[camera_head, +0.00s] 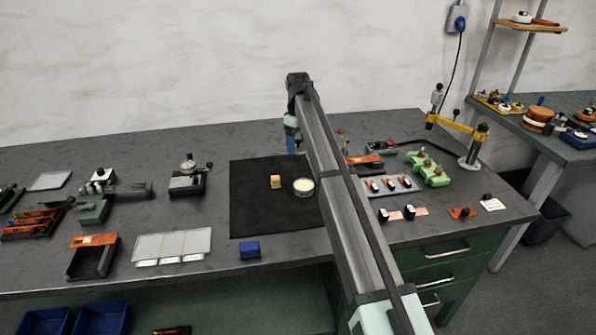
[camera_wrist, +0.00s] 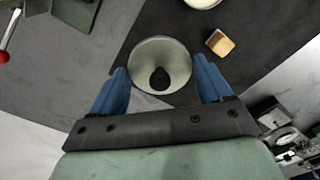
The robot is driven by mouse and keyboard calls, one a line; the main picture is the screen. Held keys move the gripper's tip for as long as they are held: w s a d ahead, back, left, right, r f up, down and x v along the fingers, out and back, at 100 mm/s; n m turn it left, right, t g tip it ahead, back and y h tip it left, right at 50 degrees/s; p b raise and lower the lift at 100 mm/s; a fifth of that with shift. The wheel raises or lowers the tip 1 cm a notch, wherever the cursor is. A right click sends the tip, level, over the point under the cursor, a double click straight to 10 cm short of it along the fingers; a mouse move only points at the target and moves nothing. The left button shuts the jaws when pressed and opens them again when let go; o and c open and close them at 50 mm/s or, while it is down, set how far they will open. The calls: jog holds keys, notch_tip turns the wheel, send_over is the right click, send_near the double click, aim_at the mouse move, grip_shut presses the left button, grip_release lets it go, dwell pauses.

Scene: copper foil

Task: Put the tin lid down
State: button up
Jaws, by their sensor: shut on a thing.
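My gripper (camera_wrist: 160,68) is shut on the tin lid (camera_wrist: 147,51), a pale round disc with a dark spot near its lower middle, held between the two blue fingers. Lid and gripper are over the edge of the dark mat (camera_wrist: 243,80); I cannot tell the height. In the head view my gripper (camera_head: 291,144) is partly behind my arm, and the lid cannot be made out. The round tin with a pale top (camera_head: 303,186) stands on the mat (camera_head: 260,215); its edge also shows at the top of the wrist view (camera_wrist: 203,3).
A small tan block (camera_head: 275,181) lies on the mat left of the tin. A blue box (camera_head: 249,249) stands in front of the mat. Green clamps (camera_head: 428,168) and a tray of small parts (camera_head: 388,185) are to the right. The front left of the mat is clear.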

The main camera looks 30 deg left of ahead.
aim_at(298, 172)
jog(key=shift+w+a+f, duration=0.1)
jog(key=shift+f, duration=2.4)
jog(key=shift+w+a+f, duration=0.1)
jog(key=shift+f, duration=2.4)
jog(key=shift+f, duration=0.15)
jog(key=o, duration=0.9)
jog(key=shift+o, duration=0.2)
notch_tip(298, 172, up, 12)
jog(key=shift+r, duration=0.15)
